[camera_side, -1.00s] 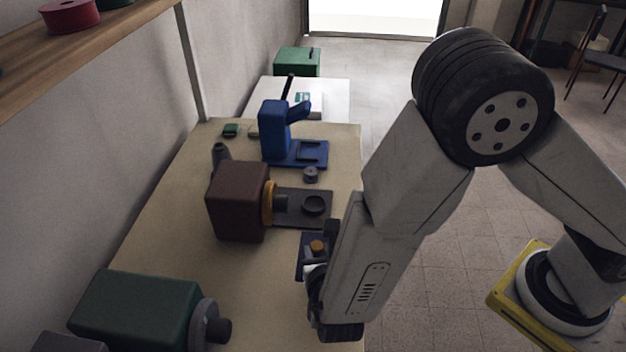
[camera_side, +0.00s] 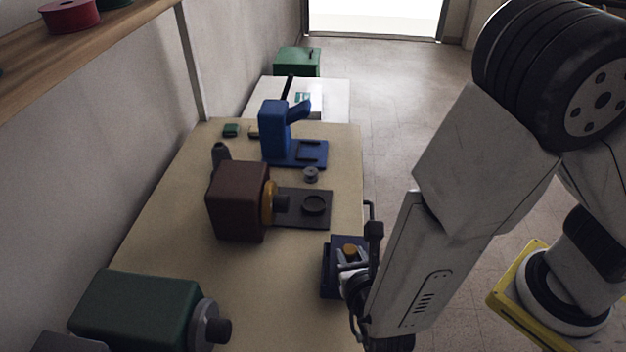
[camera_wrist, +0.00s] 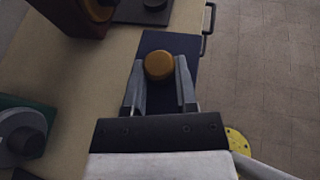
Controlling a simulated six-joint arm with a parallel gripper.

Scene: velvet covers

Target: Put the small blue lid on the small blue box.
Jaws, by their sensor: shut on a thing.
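The small blue lid (camera_side: 331,280) is a dark blue square plate with a round orange-yellow knob (camera_side: 350,249). My gripper (camera_side: 350,258) is shut on that knob, near the right edge of the table. In the wrist view the knob (camera_wrist: 159,65) sits between the two grey fingers of my gripper (camera_wrist: 160,68), with the dark blue surface of the lid (camera_wrist: 178,43) around and beyond it. I cannot make out a separate small blue box; whether one lies under the lid is hidden.
A brown machine (camera_side: 238,202) with a dark base plate (camera_side: 290,220) stands behind. A blue press (camera_side: 275,130) is farther back, a green machine (camera_side: 135,312) at front left. A dark handle (camera_side: 372,212) juts out at the table's right edge. The table's front middle (camera_side: 265,290) is clear.

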